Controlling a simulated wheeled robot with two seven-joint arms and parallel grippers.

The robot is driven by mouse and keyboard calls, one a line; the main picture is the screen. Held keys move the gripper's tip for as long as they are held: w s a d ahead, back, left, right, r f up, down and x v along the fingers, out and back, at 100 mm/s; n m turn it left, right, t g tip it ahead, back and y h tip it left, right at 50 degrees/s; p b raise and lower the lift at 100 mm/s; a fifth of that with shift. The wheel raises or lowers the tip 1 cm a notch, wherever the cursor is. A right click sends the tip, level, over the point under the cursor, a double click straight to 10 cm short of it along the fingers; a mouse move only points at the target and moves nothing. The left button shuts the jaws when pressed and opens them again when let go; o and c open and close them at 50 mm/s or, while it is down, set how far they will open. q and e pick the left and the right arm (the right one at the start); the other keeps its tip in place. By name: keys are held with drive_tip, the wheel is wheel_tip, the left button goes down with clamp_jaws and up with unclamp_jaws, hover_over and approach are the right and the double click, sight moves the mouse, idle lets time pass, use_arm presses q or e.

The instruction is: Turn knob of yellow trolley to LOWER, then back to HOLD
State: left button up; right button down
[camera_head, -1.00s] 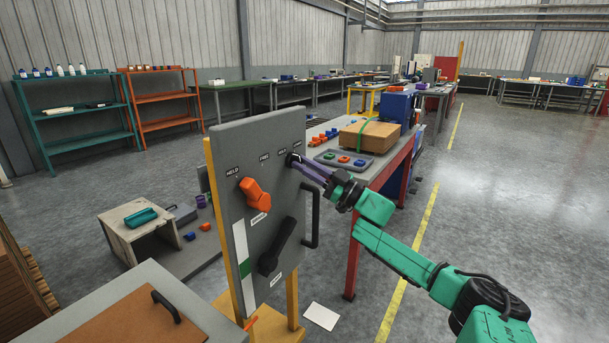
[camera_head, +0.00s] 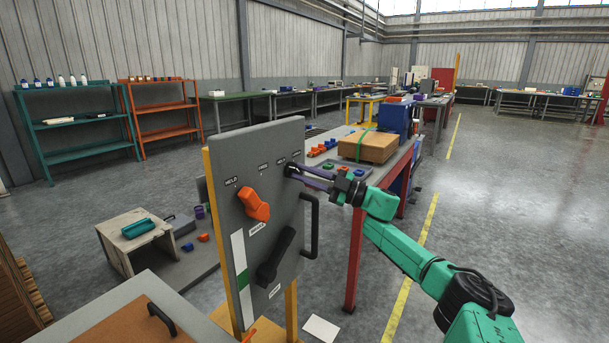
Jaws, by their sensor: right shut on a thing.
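A grey panel (camera_head: 276,140) stands upright on yellow posts (camera_head: 291,307), which seem to belong to the yellow trolley. A small dark knob (camera_head: 290,168) sits at the panel's upper right, by small labels that seem to include HOLD; the gripper partly hides it. My right gripper (camera_head: 296,171) comes from the right with its long purple-grey fingers shut on this knob. The knob's exact pointing is too small to tell. An orange handle (camera_head: 256,206) between HELD and FREE and a larger black handle (camera_head: 274,258) are untouched. My left gripper is not in view.
A black grab handle (camera_head: 313,225) sticks out from the panel's right edge, below my gripper. A red-legged workbench (camera_head: 352,262) with a cardboard box (camera_head: 368,147) stands close behind my right arm. A grey table corner (camera_head: 148,287) is at front left. Open floor lies at right.

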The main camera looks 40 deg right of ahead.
drive_tip(key=c, duration=0.8)
unclamp_jaws()
drive_tip(key=shift+o, duration=0.2)
drive_tip(key=shift+s+d+f, duration=0.25)
drive_tip(key=shift+s+f, duration=0.05)
drive_tip(key=shift+s, duration=0.1)
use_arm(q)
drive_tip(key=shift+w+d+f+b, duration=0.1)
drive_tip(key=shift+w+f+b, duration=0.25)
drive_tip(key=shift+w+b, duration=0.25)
use_arm(e)
drive_tip(key=v, duration=1.3)
drive_tip(key=shift+s+d, duration=0.2)
drive_tip(key=shift+s, duration=0.05)
